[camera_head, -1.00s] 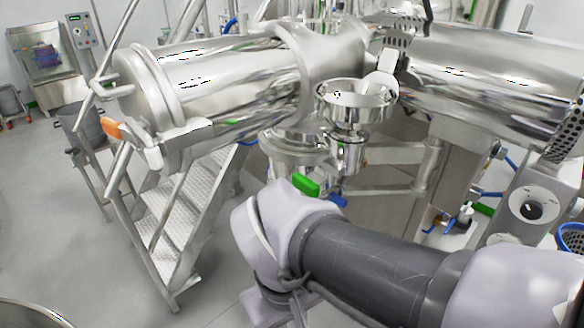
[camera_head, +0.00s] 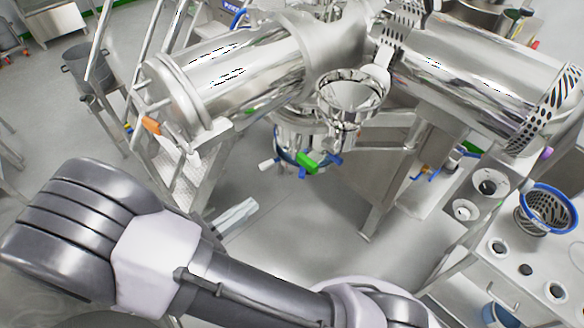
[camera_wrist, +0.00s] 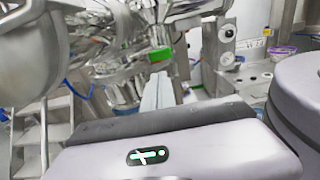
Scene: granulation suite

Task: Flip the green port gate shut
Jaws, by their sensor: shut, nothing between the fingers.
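The green port gate (camera_head: 307,162) is a small green flap on the steel port below the vessel, beside the funnel-shaped hopper. Whether it stands open or shut is hard to tell. It also shows in the wrist view (camera_wrist: 160,55), just beyond my fingertips. My gripper (camera_head: 251,204) shows as pale fingers beyond my arm in the head view, below and left of the gate and apart from it. In the wrist view my gripper (camera_wrist: 158,78) points up toward the gate, its fingers together and empty. My arm hides part of the gripper.
Blue and white handles sit beside the gate. An orange-tipped handle (camera_head: 151,126) is on the left vessel. Steps stand at left. A bench with a blue-rimmed basket (camera_head: 547,208) is at right. Floor below the gate is clear.

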